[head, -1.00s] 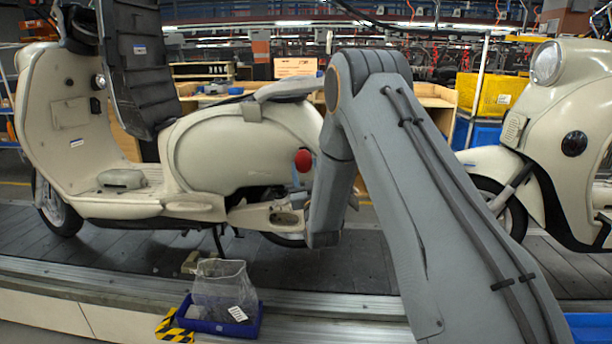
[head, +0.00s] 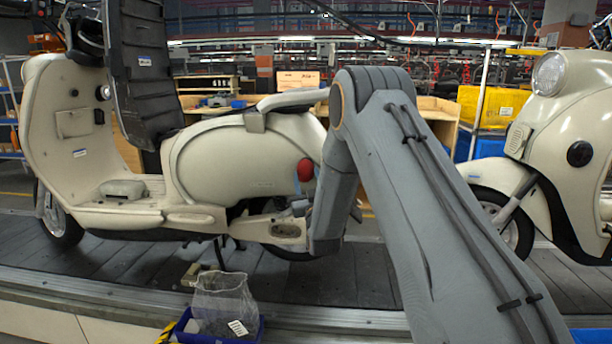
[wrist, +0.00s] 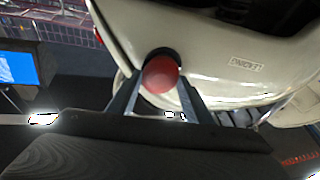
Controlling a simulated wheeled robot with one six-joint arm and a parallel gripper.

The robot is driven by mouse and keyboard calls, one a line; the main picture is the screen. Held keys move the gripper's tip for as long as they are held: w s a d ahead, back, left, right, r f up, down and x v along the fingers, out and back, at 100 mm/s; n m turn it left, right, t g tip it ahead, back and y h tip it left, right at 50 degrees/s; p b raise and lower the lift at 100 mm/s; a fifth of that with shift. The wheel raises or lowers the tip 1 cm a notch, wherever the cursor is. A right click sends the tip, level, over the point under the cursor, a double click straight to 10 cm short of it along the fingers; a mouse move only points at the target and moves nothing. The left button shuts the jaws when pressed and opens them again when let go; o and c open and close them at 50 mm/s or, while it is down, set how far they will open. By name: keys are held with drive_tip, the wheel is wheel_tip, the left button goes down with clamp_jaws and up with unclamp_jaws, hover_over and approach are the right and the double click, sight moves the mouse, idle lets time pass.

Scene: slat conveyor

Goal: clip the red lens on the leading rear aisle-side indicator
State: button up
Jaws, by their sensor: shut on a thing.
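The red lens (wrist: 161,72) is a small round dome between the two fingertips of my gripper (wrist: 160,82) in the wrist view. My gripper is shut on its sides. The lens is against the dark round indicator base (wrist: 161,52) on the rear of the cream scooter (wrist: 225,65); whether it is seated cannot be told. A label, apparently reading LEADING, is on the panel beside it. In the head view the red lens (head: 305,170) shows at the rear flank of the left scooter (head: 230,160); my arm hides most of the gripper.
A second cream scooter (head: 560,150) stands behind it on the slat conveyor (head: 130,255). A blue tray (head: 255,330) with a clear bag (head: 222,295) sits at the conveyor's near edge. Yellow crates (head: 490,105) and wooden benches stand beyond.

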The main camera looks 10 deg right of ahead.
drive_tip(key=shift+f, duration=0.15)
drive_tip(key=shift+w+b, duration=0.15)
drive_tip(key=shift+b, duration=0.15)
drive_tip(key=shift+w, duration=0.15)
drive_tip(key=o, duration=1.1)
drive_tip(key=b+v, duration=0.1)
drive_tip(key=v, duration=0.7)
drive_tip(key=shift+w, duration=0.1)
